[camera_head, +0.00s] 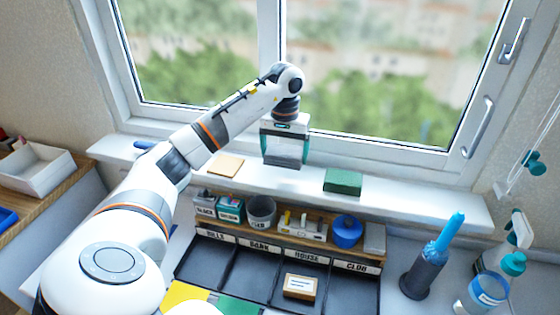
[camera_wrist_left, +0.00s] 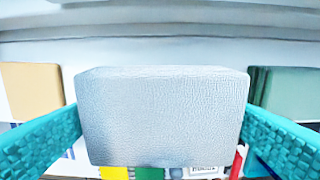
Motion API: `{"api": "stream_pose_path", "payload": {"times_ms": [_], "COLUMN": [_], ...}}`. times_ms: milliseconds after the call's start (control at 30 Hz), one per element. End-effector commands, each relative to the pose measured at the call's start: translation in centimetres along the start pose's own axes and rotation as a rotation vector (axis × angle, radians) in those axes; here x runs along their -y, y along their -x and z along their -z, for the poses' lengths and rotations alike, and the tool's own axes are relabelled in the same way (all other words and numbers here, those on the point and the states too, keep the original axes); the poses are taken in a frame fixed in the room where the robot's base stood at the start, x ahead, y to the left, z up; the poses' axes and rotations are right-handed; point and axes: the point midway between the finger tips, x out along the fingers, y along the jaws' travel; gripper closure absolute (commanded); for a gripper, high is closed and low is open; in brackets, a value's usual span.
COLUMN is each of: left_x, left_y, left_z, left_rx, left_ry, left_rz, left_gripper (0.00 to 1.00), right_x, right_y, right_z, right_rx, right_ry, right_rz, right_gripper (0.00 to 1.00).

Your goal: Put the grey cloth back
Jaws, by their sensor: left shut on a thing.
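My left gripper (camera_head: 284,152) hangs pointing down over the white window sill, in front of the window. It is shut on the grey cloth (camera_wrist_left: 160,115), which looks like a folded, textured, light grey pad. In the left wrist view the cloth fills the space between the teal fingers. In the head view the grey cloth (camera_head: 282,163) shows low between the fingers; I cannot tell whether it touches the sill. A tan cloth (camera_head: 226,166) lies on the sill to its left and a green cloth (camera_head: 343,181) to its right. My right gripper is out of view.
The sill (camera_head: 420,200) is bare right of the green cloth. Below it, a wooden shelf (camera_head: 285,236) holds small boxes, a cup and a blue pot above labelled dark trays (camera_head: 240,270). Bottles (camera_head: 487,290) and a dark holder with a blue item (camera_head: 420,275) stand at right.

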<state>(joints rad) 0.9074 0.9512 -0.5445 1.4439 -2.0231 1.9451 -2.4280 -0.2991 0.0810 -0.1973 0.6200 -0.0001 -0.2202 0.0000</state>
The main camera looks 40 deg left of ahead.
Motion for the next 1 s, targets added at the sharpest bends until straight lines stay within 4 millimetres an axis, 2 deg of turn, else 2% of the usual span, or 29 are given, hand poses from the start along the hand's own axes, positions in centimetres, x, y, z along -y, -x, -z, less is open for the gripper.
{"api": "stream_pose_path", "payload": {"times_ms": [400, 800, 833, 867, 900, 1000], "left_x": [-0.1, -0.1, -0.1, -0.1, -0.1, -0.1], "left_y": [-4.9, -5.6, -5.6, -5.5, -5.5, -5.5], "left_z": [0.0, 0.0, 0.0, 0.0, 0.0, 0.0], "left_rx": [0.000, 0.002, 0.002, 0.002, 0.002, 0.002], "left_ry": [0.002, 0.002, 0.002, 0.002, 0.002, 0.002], "left_rz": [0.000, -0.001, -0.001, 0.000, 0.000, 0.000], "left_gripper": [0.28, 0.28, 0.08, 0.03, 0.00, 0.00], "right_x": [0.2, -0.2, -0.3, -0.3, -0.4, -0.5], "right_y": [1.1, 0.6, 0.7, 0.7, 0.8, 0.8], "right_z": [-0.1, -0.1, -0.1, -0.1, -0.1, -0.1], "right_rx": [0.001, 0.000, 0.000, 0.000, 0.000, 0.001], "right_ry": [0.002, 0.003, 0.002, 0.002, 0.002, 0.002], "right_rz": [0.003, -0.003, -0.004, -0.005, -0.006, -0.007], "right_gripper": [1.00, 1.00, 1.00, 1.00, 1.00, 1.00]}}
